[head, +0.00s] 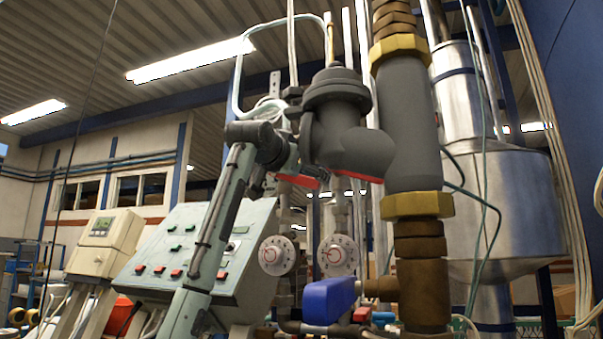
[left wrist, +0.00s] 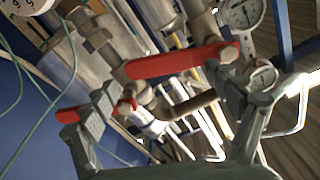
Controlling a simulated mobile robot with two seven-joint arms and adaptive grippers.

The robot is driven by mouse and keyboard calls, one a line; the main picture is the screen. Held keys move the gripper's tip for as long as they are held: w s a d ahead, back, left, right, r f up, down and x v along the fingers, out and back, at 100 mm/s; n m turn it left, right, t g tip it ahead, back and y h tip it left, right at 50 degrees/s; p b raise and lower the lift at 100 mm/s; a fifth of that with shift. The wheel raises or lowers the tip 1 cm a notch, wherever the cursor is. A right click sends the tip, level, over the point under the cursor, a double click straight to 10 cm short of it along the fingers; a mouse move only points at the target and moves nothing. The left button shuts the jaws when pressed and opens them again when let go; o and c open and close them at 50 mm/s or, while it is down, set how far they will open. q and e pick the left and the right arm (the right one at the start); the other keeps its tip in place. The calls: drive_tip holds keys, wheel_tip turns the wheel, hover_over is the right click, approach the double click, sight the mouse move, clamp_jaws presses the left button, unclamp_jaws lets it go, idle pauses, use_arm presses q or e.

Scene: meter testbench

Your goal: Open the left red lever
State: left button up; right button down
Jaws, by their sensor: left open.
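Two red levers show side by side in the head view, a left red lever (head: 298,181) and a right one (head: 357,176), partly hidden behind the dark pipework. My left gripper (head: 284,171) is right at the left lever, its fingers small and hard to make out. In the left wrist view my left gripper (left wrist: 172,112) has its fingers spread wide. A large red lever (left wrist: 175,63), apparently the left one, spans the gap beyond the fingertips, with no grip on it visible. Another red lever (left wrist: 72,115) shows by the left finger. My right gripper is not seen.
A thick dark pipe with brass nuts (head: 407,130) stands close on the right. A sloped control panel (head: 180,255) stands behind my left arm.

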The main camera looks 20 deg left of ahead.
use_arm(q)
drive_tip(key=shift+s, duration=0.1)
drive_tip(key=c, duration=1.7)
drive_tip(key=shift+a, duration=0.1)
